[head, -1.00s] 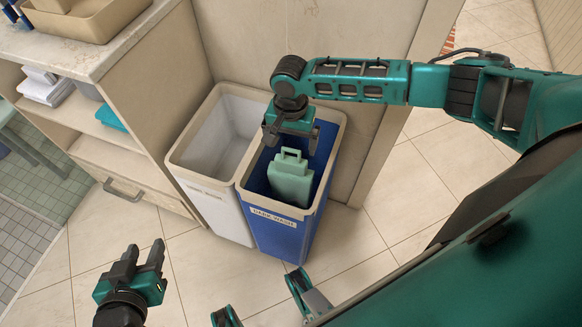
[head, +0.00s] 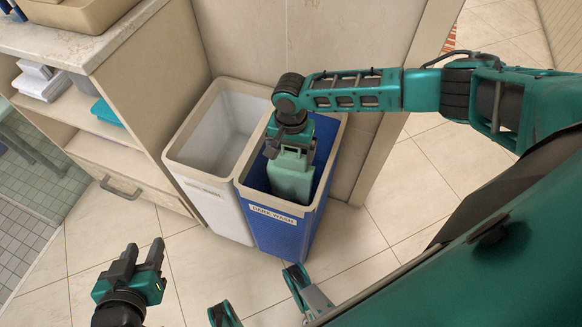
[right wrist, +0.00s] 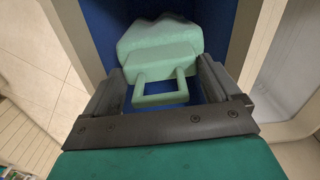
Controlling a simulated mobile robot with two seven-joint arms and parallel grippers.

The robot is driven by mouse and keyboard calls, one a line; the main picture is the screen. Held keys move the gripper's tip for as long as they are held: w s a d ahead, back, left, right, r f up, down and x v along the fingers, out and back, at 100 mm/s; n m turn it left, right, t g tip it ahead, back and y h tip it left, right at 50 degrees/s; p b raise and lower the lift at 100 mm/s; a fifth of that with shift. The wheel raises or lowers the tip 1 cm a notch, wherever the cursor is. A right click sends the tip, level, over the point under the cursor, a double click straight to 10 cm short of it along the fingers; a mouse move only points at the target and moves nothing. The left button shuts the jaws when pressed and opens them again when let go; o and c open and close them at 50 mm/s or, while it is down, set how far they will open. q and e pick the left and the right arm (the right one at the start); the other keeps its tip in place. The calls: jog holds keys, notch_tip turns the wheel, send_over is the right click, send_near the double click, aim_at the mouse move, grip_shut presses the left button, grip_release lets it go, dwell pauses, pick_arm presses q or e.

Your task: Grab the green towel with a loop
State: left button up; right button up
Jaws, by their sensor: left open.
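The green towel (head: 290,181) stands upright in the blue bin (head: 274,237) labelled "DARK WASH". In the right wrist view, the folded towel (right wrist: 160,50) has a squared loop (right wrist: 160,99) pointing toward the gripper. My right gripper (head: 291,152) is over the bin, right at the towel's top, which it hides in the head view. In the right wrist view, its two fingers (right wrist: 160,70) are spread on either side of the loop, with gaps showing. My left gripper (head: 143,254) is open and empty above the floor at lower left.
A white bin (head: 222,210) stands against the blue bin's left side. A cabinet (head: 150,95) with a drawer handle (head: 121,189) and folded towels (head: 42,84) is at left. A wall rises behind the bins. Tiled floor is clear in front.

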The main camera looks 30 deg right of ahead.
jog(key=c, duration=0.7)
jog(key=shift+o, duration=0.2)
jog(key=shift+r, duration=0.15)
